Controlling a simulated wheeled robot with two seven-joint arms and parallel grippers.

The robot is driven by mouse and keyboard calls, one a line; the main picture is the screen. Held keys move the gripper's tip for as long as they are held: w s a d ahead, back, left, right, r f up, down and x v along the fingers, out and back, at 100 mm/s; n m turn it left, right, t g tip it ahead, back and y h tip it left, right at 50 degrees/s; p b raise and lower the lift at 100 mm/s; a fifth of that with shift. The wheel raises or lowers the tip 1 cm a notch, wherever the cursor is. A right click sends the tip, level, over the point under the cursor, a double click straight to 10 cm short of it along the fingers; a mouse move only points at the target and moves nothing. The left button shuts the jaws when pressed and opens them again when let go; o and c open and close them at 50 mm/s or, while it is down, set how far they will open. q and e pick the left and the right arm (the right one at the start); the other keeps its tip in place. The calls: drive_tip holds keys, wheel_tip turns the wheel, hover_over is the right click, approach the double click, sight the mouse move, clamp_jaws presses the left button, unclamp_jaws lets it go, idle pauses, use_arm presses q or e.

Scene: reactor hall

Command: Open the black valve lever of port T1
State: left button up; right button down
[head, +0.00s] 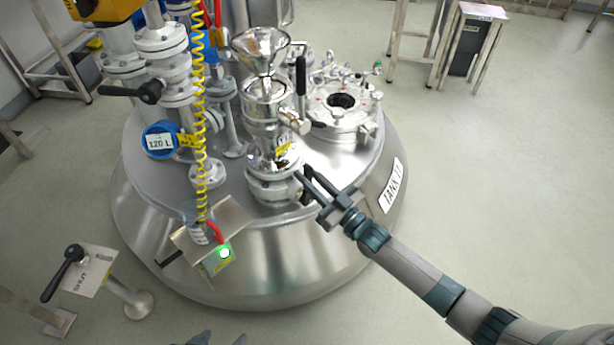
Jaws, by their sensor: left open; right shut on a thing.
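A steel port with a funnel (258,50) on top stands on the tank lid, with a yellow label (283,146) too small to read. A black lever (301,76) points upright on the right of its upper part. My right gripper (304,174) is at the right of the port's lower fitting (270,186), well below that lever. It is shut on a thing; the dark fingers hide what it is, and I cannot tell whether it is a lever. My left gripper (212,339) shows only as a dark piece at the bottom edge, open and away from the port.
Left of the port are white pipes with another black lever (146,92), a blue 120 L gauge (160,140) and a coiled yellow hose (199,120). A round hatch (340,101) is behind right. A post with a black handle (68,262) stands front left. Floor right is clear.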

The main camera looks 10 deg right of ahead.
drive_tip(key=shift+d, duration=0.1)
drive_tip(key=c, duration=1.6)
unclamp_jaws()
drive_tip(key=v, duration=1.7)
drive_tip(key=shift+s+d+f, duration=0.1)
drive_tip(key=shift+s+f, duration=0.05)
drive_tip(key=shift+f, duration=0.05)
